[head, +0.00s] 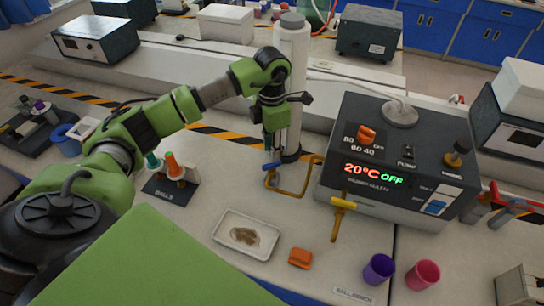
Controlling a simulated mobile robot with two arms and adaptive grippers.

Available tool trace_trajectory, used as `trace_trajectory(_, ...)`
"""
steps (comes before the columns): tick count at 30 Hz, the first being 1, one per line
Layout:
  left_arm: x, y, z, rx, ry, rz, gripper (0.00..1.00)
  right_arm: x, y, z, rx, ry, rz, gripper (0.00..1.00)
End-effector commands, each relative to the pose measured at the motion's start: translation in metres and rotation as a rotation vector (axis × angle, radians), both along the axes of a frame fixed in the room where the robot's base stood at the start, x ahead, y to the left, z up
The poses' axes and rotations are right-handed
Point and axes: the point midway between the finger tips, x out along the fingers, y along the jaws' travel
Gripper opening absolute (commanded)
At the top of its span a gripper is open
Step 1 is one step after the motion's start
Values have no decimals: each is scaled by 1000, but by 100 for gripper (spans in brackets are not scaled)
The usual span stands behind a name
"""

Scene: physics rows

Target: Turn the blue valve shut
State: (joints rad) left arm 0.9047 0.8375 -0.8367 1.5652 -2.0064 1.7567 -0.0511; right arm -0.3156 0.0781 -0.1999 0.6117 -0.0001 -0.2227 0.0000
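The blue valve handle (273,166) sits on a bent yellow pipe (293,192) at the left side of the dark heater unit. My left gripper (269,147) points down just above the blue handle, close to it. Whether its fingertips touch the handle, and whether they are open or shut, is too small to tell. A yellow valve handle (343,203) stands on another yellow pipe at the front of the unit. My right gripper is not in view.
The heater unit (330,170) shows 20°C and OFF. A white-grey cylinder (291,60) stands just behind my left gripper. A white tray (222,236), an orange block (300,258), a purple cup (379,269) and a pink cup (423,274) lie in front.

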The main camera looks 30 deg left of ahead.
Motion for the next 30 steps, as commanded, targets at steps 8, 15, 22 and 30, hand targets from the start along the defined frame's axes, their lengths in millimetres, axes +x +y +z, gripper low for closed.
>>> trace_trajectory(8, 0, 0, -43, -2, 1, 1, 26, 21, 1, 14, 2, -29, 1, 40)
trace_trajectory(15, 0, 0, -55, -1, -1, 0, 26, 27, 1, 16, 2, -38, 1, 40)
trace_trajectory(22, 0, 0, -55, -1, -1, -1, 18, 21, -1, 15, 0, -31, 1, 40)
trace_trajectory(30, 0, 0, -55, -1, -1, -1, 0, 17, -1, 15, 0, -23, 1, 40)
